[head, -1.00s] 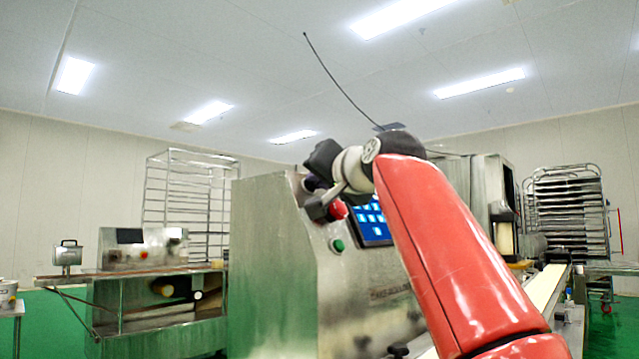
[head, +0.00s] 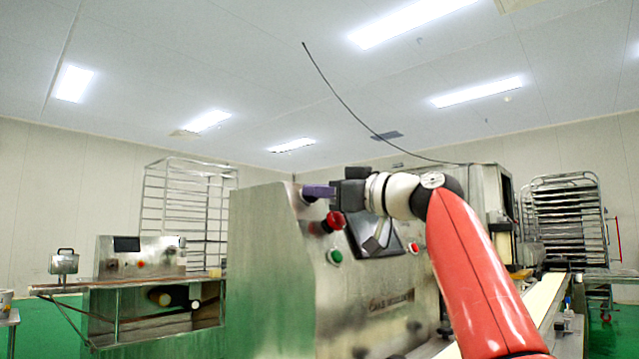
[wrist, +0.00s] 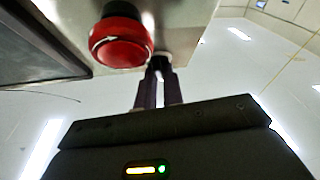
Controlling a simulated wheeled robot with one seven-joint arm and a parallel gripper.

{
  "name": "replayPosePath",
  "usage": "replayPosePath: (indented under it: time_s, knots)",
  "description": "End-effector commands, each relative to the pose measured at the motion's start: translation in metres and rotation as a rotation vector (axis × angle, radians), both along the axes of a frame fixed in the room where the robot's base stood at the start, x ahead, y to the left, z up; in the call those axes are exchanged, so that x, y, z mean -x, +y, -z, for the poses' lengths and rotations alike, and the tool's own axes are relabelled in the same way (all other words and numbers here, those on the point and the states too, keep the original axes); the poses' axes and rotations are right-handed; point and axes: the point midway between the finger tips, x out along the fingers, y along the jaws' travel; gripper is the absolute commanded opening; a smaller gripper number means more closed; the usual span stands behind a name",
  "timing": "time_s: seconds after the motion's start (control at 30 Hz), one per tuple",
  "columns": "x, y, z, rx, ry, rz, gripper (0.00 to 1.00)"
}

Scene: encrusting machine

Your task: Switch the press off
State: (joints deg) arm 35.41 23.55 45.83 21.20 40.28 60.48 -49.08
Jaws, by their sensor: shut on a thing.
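The press (head: 262,262) is the steel machine in the middle, with a slanted control panel. Its screen (head: 368,236) is dark. A round red button (head: 333,221) stands out near the panel's upper left; it also shows large in the wrist view (wrist: 121,42). A green button (head: 335,256) sits below it. My gripper (head: 310,191) is at the panel's top left, just above the red button. In the wrist view its two dark fingers (wrist: 159,74) are shut on a small dark switch knob at the panel, mostly hidden between the fingertips.
A smaller red button (head: 413,248) is right of the screen. A conveyor (head: 545,292) runs at the right. A second machine (head: 140,258) and a tall rack (head: 190,192) stand at the left; another rack (head: 568,215) stands at the far right.

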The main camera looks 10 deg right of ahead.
Motion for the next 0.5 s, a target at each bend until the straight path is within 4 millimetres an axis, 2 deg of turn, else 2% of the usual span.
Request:
replayPosePath:
  time_s: [0.5]
  knots:
    - [-0.0027, -0.002, -0.0045, 0.318, -0.209, -0.191, 0.0]
